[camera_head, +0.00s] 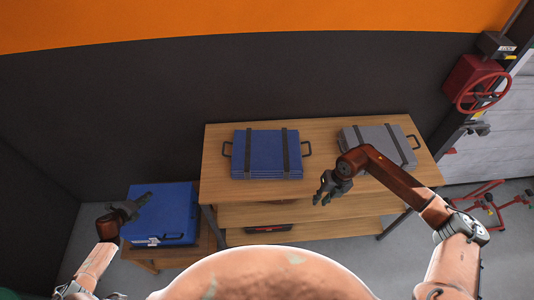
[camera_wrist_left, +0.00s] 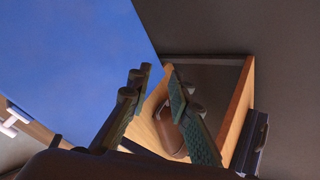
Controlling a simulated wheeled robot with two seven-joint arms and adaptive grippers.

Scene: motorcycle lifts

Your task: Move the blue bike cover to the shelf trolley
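A blue folded cover with two dark straps and side handles (camera_head: 267,155) lies flat on top of the wooden shelf trolley (camera_head: 222,190). A second blue, box-shaped item (camera_head: 172,212) sits on a low wooden stand at the left; I cannot tell which is the bike cover. My left gripper (camera_head: 138,203) is over the left edge of this box-shaped item. In the left wrist view, its fingers (camera_wrist_left: 158,75) are apart with nothing clearly between them, and a large blue surface (camera_wrist_left: 75,55) fills the left. My right gripper (camera_head: 327,195) is apart from the covers, at the trolley's front edge, fingers spread and empty.
A grey strapped cover (camera_head: 377,142) lies on the trolley top at the right. A red-and-black item (camera_head: 268,229) is on a lower shelf. A red handwheel (camera_head: 482,92) and red stand (camera_head: 490,200) are at far right. A dark wall stands behind.

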